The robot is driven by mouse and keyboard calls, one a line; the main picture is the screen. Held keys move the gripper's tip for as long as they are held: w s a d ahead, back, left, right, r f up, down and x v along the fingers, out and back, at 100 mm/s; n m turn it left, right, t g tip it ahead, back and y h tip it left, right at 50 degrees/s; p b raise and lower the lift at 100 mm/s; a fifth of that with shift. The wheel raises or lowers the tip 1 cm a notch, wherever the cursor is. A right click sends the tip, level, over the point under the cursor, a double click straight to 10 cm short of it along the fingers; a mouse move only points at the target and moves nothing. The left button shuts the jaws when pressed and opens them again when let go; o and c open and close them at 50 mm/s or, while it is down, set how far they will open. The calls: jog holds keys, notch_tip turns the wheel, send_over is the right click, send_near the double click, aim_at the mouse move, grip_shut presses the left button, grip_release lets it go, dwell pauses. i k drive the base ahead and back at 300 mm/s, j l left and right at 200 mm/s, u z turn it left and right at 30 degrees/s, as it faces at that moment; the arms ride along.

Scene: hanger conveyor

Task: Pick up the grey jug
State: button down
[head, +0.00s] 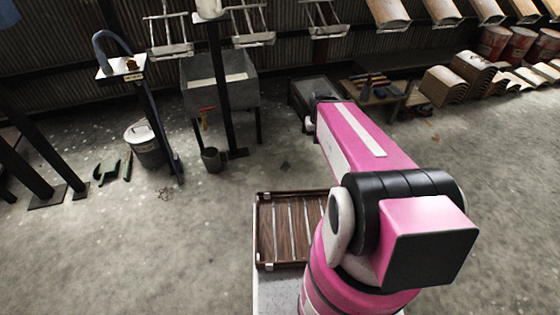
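A small dark grey vessel (211,159), which may be the grey jug, stands upright on the concrete floor. It is beside the foot of a dark post, in front of the grey sink; I cannot make out a handle or spout. My pink arm reaches from the lower right toward the back middle, to the right of this vessel and apart from it. My gripper does not show; the far end of the arm hides whatever lies beyond it.
A grey bucket (145,145) with a pale lid stands on the left. Dark tools (108,172) lie on the floor nearby. A grey sink (218,85) stands behind the vessel. A slatted wooden tray (262,233) is on my base. Open floor lies between.

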aim_at(217, 160)
jog(key=z, duration=10.95)
jog(key=j, duration=0.1)
